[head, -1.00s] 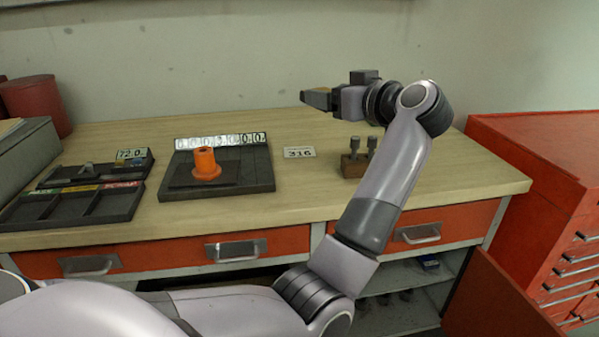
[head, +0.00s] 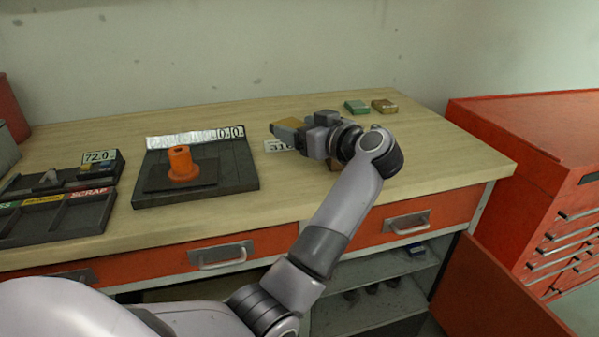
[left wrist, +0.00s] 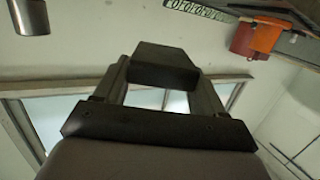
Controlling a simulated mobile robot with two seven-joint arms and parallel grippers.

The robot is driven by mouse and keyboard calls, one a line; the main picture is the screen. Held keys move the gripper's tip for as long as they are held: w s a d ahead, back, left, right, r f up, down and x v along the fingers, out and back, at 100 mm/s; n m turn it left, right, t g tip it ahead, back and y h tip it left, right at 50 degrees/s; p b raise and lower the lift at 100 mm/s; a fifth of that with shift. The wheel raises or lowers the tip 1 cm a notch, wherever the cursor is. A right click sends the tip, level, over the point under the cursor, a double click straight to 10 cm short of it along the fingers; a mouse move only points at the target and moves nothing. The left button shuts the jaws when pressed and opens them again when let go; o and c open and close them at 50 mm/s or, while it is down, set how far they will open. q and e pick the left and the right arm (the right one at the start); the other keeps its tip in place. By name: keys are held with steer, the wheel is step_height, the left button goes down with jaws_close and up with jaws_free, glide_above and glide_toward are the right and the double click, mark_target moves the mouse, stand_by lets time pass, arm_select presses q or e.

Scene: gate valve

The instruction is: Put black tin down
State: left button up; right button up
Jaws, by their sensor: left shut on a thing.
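The black tin (left wrist: 163,68) is a dark block between the two fingers of my left gripper (left wrist: 160,95) in the left wrist view. In the head view my left gripper (head: 290,130) is over the middle of the bench, beside the white 316 label, which it partly covers. It is shut on the tin. A tan and dark grey piece shows at its tip, and I cannot tell there which part is tin. Any gap between tin and bench is hard to judge. My right gripper is not in view.
A black tray with an orange flanged part (head: 182,165) stands left of the gripper. A sorting tray (head: 60,215) marked SCRAP lies farther left. A green tin (head: 357,106) and a brown tin (head: 384,106) sit at the back right. The bench top (head: 440,160) is clear at right.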

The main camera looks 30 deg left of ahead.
mark_target(300, 182)
arm_select(q)
step_height(300, 182, down, 10)
steer(key=shift+r+b, duration=0.1)
steer(key=shift+b, duration=0.2)
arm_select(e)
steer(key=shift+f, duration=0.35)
arm_select(q)
steer(key=o, duration=1.2)
steer(key=shift+f, duration=0.2)
